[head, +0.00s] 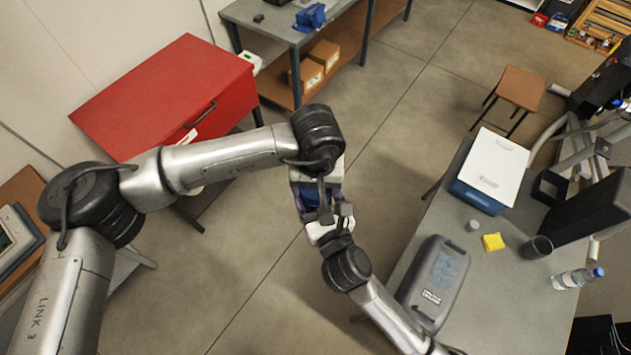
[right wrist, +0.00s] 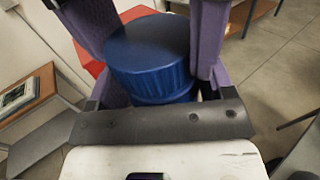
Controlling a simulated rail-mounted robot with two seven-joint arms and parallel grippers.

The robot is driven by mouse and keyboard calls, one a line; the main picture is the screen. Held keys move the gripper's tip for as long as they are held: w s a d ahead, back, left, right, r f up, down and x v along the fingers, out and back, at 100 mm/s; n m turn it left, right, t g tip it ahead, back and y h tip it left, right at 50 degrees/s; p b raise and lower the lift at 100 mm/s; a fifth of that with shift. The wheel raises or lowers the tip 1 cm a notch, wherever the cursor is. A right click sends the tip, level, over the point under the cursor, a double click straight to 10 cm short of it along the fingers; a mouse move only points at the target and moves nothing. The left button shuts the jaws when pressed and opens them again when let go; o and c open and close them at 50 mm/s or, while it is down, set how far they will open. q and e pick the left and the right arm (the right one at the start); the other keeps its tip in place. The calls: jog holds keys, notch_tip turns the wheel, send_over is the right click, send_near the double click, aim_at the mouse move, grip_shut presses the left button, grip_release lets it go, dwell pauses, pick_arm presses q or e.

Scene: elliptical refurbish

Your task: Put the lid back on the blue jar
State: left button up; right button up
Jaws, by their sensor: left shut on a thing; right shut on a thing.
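A blue round piece (right wrist: 150,75) with a smooth flat top and a ribbed side shows in the right wrist view, with a narrower blue band below it. I cannot tell where lid and jar divide. Purple fingers flank it on both sides. In the head view the blue jar (head: 309,196) is mostly covered by my grippers, in mid-air over the floor. My left gripper (head: 318,190) reaches it from above in the picture, shut. My right gripper (head: 328,218) meets it from below, shut around blue. The left gripper's exact contact is hidden.
A red cabinet (head: 160,90) stands at left. Open floor lies around the grippers.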

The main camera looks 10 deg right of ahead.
pick_arm(q)
jog(key=shift+a+f, duration=0.1)
jog(key=shift+f, duration=0.15)
dwell(0.4)
jog(key=shift+r, duration=0.15)
jog(key=shift+r, duration=0.3)
dwell(1.0)
jog(key=shift+s+f, duration=0.1)
jog(key=shift+f, duration=0.5)
dwell(0.6)
jog(key=o, duration=0.6)
